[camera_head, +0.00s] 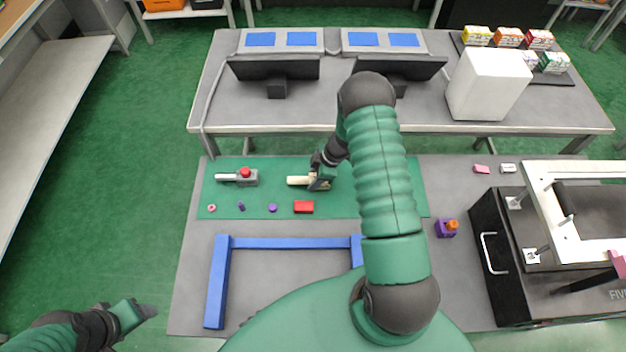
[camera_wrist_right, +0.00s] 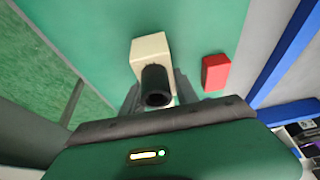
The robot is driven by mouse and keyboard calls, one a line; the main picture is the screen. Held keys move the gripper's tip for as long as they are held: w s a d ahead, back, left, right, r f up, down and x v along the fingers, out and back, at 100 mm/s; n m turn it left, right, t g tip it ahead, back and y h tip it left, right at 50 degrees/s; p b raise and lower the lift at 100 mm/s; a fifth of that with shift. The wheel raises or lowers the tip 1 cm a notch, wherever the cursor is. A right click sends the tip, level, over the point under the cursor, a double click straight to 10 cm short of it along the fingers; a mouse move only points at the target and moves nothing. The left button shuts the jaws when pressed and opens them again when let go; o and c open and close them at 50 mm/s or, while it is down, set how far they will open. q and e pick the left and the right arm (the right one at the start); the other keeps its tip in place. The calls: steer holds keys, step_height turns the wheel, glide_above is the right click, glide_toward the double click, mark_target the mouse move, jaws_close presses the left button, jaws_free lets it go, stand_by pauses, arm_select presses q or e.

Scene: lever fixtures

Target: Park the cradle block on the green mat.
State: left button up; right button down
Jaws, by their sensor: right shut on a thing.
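The green mat (camera_head: 345,205) lies on the grey worktable. My right gripper (camera_head: 319,184) is low over the middle of the mat, shut on a cream block (camera_head: 297,180) that sticks out to its left. The right wrist view shows this cream block (camera_wrist_right: 150,48) beyond a dark round cylinder (camera_wrist_right: 155,85), with the fingers on both sides. I cannot tell whether it touches the mat, or whether it is the cradle block. A purple block with an orange top (camera_head: 446,229) stands on bare table right of the mat. My left gripper (camera_head: 146,311) is empty at lower left, its jaws unclear.
A red block (camera_head: 303,207) lies on the mat near my right gripper. A grey fixture with a red knob (camera_head: 245,174) and several small purple and pink pieces are left. A blue frame (camera_head: 285,243) stands in front, a black box (camera_head: 500,260) at right.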

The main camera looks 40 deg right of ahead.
steer(key=shift+f, duration=0.35)
steer(key=shift+a, duration=0.1)
steer(key=c, duration=0.9)
jaws_free()
